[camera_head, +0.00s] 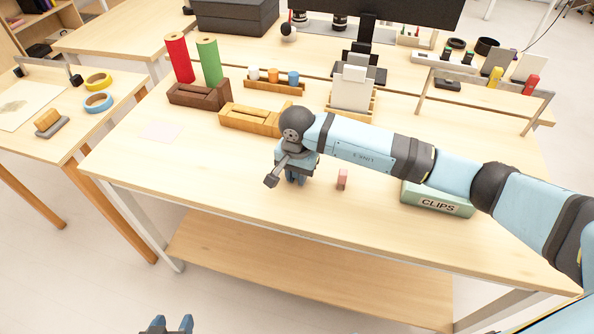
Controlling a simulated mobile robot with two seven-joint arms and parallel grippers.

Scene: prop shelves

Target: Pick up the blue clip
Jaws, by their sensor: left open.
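I cannot make out a blue clip anywhere in the head view; one could be hidden behind my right gripper. My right gripper (296,179) points down over the front middle of the wooden table (220,190). Its fingers are small and dark, and I cannot tell whether they are open or hold anything. A small reddish-pink block or clip (342,179) stands on the table just right of it. A green box labelled CLIPS (437,201) sits further right, partly behind my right arm. My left gripper (171,326) is open at the bottom edge, away from the table.
Behind are a brown holder (198,95), a yellow wooden holder (254,117), a red roll (178,58), a green roll (209,62) and a rack of small jars (274,83). A raised shelf (487,84) stands at right. The table's front left is clear except for a pink sheet (161,131).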

